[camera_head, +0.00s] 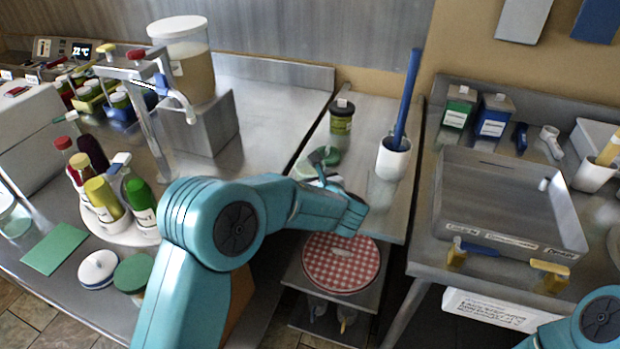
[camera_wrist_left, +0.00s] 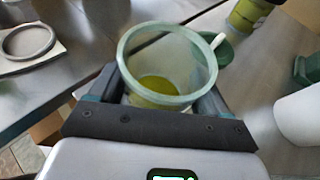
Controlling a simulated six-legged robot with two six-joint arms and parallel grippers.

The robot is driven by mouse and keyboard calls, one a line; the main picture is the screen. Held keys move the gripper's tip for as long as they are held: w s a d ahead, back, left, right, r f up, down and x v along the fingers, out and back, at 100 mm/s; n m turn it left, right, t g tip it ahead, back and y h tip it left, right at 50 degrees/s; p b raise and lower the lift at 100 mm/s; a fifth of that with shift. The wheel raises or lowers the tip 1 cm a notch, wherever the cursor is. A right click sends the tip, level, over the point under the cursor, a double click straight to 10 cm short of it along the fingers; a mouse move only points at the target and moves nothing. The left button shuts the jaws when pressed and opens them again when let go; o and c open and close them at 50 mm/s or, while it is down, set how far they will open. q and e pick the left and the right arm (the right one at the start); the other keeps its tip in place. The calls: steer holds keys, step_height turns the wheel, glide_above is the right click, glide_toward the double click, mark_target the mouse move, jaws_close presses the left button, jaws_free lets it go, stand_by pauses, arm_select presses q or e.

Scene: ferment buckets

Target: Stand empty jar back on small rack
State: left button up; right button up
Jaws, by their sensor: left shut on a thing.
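My left gripper (camera_wrist_left: 157,100) is shut on an empty-looking translucent jar (camera_wrist_left: 168,58) with a pale green rim, seen from above in the left wrist view. The jar's mouth faces the camera, and a yellow-green patch shows through at its bottom. In the head view my left gripper (camera_head: 328,185) is over the narrow middle counter, and my arm mostly hides the jar. I cannot tell whether the jar touches the surface below. I cannot pick out the small rack for certain. My right gripper is out of the head view; only part of that arm shows at lower right.
A white crock (camera_head: 393,160) with a blue-handled tool stands right of my left gripper. A dark-lidded jar (camera_head: 341,118) stands behind. A green lid (camera_wrist_left: 214,46) lies beyond the held jar. A low stand has a red-checked round top (camera_head: 341,263). A metal tray (camera_head: 505,230) is at right.

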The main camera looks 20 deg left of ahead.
arm_select(q)
steer(key=shift+f, duration=0.1)
steer(key=o, duration=1.3)
steer(key=shift+r, duration=0.35)
steer(key=b+v, duration=0.1)
steer(key=v, duration=1)
steer(key=shift+s+d, duration=0.3)
steer(key=shift+s, duration=0.05)
steer(key=shift+s+f, duration=0.1)
